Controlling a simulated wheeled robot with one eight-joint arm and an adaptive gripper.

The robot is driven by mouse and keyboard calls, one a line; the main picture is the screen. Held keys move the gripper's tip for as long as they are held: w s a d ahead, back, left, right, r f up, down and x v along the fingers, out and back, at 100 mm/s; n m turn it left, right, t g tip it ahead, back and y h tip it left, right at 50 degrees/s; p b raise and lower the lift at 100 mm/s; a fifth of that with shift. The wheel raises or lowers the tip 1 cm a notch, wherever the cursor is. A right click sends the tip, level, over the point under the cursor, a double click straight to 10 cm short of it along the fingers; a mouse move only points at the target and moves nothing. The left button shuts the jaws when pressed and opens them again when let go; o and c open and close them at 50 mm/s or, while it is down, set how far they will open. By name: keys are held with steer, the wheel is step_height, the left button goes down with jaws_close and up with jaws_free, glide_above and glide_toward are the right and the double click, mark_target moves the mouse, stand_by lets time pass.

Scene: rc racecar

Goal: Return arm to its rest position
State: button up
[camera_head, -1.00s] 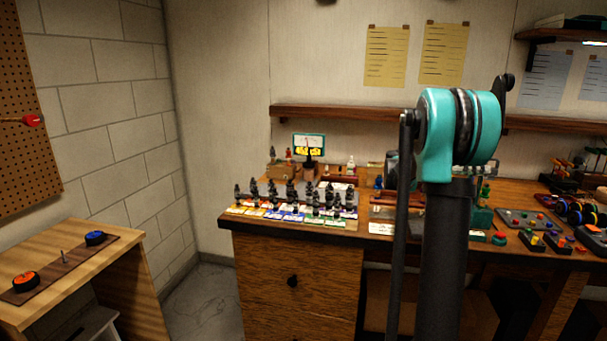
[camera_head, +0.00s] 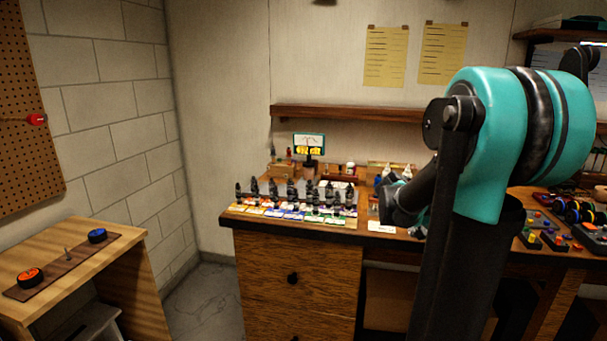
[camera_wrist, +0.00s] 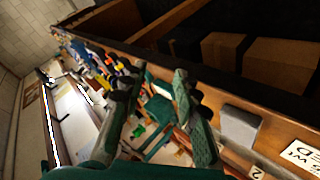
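My arm rises on the right side of the head view, its teal joint large in front of the desk. A dark part of my arm reaches behind it, low over the desk. Colourful small items on the desk show behind the fingers. In the head view I cannot make out the fingertips.
The wooden desk (camera_head: 295,255) bears a display of small dark pieces (camera_head: 300,192) with coloured cards, and a meter (camera_head: 309,144). A wall shelf (camera_head: 345,113) runs behind. A low wooden table (camera_head: 125,255) stands left. Floor between them is clear.

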steer(key=s+a+f+n+t+y, duration=0.1)
steer(key=s+a+f+n+y, duration=0.1)
steer(key=s+a+f, duration=0.3)
steer(key=s+a+f+n+t+y, duration=0.1)
steer(key=s+a+f+n+y, duration=0.2)
steer(key=a, duration=0.7)
steer(key=s+a+f+n+t+y, duration=0.1)
steer(key=s+a+f+n+y, duration=0.1)
steer(key=s+a+f+y, duration=0.3)
steer(key=s+a+f, duration=0.2)
steer(key=a, duration=0.1)
steer(key=shift+s+a+f+n, duration=0.2)
steer(key=shift+f+n, duration=0.1)
steer(key=shift+f, duration=0.1)
